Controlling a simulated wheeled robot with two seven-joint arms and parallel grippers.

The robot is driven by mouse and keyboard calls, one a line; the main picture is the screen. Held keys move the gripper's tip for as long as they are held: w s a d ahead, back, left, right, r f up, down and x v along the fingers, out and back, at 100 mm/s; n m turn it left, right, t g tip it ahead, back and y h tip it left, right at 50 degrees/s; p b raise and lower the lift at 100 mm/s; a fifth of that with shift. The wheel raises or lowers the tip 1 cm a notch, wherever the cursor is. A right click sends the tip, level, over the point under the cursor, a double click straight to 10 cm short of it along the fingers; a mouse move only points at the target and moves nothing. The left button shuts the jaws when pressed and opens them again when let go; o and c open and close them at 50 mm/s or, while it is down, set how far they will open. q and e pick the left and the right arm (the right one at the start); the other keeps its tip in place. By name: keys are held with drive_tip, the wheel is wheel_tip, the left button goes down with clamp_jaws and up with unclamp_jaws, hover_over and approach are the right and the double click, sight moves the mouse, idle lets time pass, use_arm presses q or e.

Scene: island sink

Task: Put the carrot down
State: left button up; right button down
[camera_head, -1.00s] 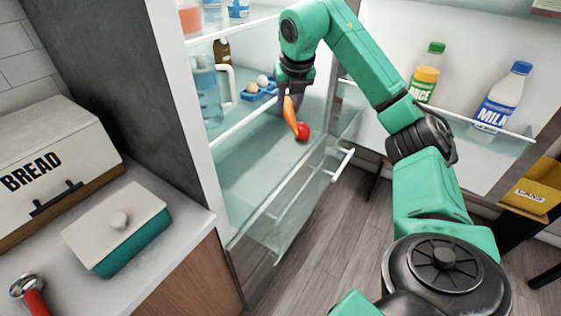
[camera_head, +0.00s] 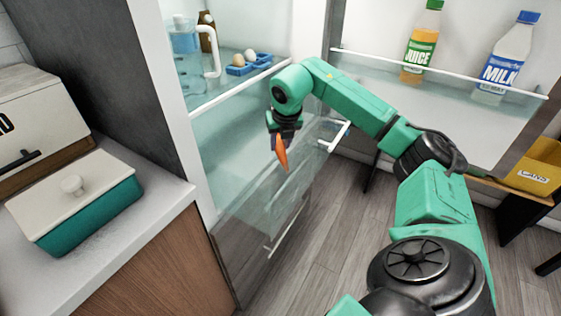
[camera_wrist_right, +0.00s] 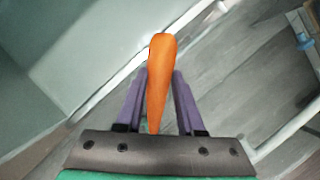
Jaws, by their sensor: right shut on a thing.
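An orange carrot (camera_head: 281,153) hangs from my right gripper (camera_head: 281,140), tip pointing down, in the head view. In the right wrist view the carrot (camera_wrist_right: 161,75) lies between the two purple fingers of the right gripper (camera_wrist_right: 160,88), which are shut on it. The gripper and carrot are in front of the open fridge, near the front of its lower drawer. The carrot appears held in the air, apart from any surface. My left gripper is not in view.
The fridge shelf holds a blue pitcher (camera_head: 187,50) and eggs in a blue tray (camera_head: 246,66). The door rack holds juice (camera_head: 420,45) and milk (camera_head: 508,60). A teal box with a white lid (camera_head: 88,212) sits on the left counter. The wooden floor (camera_head: 330,240) is clear.

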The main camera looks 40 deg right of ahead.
sight(283, 152)
wheel_tip(283, 152, down, 8)
drive_tip(key=shift+r, duration=0.25)
drive_tip(key=shift+f, duration=0.1)
drive_tip(key=c, duration=0.5)
unclamp_jaws()
drive_tip(key=v, duration=1.2)
drive_tip(key=shift+s, duration=0.1)
